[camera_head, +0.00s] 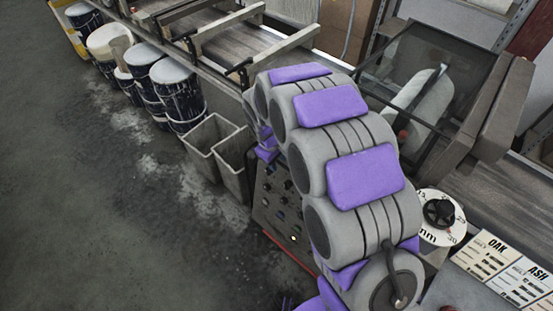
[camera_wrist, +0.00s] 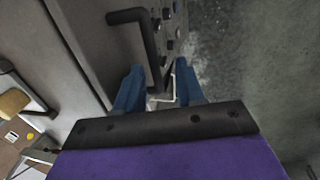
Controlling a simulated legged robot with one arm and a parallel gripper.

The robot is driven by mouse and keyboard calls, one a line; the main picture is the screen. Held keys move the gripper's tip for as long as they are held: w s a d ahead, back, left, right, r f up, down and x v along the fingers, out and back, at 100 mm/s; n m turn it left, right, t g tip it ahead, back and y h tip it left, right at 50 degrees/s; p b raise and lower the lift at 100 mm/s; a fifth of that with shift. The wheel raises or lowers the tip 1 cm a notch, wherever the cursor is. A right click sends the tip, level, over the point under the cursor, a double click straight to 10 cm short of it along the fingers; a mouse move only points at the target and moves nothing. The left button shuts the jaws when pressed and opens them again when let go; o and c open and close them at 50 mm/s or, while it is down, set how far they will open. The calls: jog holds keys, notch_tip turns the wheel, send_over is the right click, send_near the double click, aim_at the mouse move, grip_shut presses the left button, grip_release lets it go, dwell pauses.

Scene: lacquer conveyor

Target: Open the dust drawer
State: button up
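In the wrist view a black bar handle (camera_wrist: 148,45) stands out from a grey front (camera_wrist: 85,35), beside a panel with knobs; I cannot tell for certain that this is the dust drawer's handle. My gripper (camera_wrist: 158,84) has two blue fingers spread apart. The near end of the handle reaches into the gap between them, closer to the left finger. I cannot tell whether it touches that finger. A thin pale edge also shows between the fingers. In the head view my arm hides the gripper and the handle, and no drawer can be made out.
A control panel (camera_head: 277,205) with knobs is left of my arm in the head view. Two grey bins (camera_head: 207,143) and several dark drums (camera_head: 178,95) line the conveyor. A dial (camera_head: 439,214) and a wood chart (camera_head: 505,268) lie at right. The floor at left is clear.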

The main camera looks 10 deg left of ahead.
jog(key=shift+d+r, duration=0.1)
jog(key=shift+d, duration=0.4)
jog(key=shift+d+r, duration=0.1)
jog(key=shift+d, duration=0.3)
jog(key=c, duration=0.3)
jog(key=shift+a, duration=0.15)
jog(key=c, duration=0.3)
jog(key=shift+a, duration=0.35)
grip_shut()
jog(key=shift+d, duration=0.1)
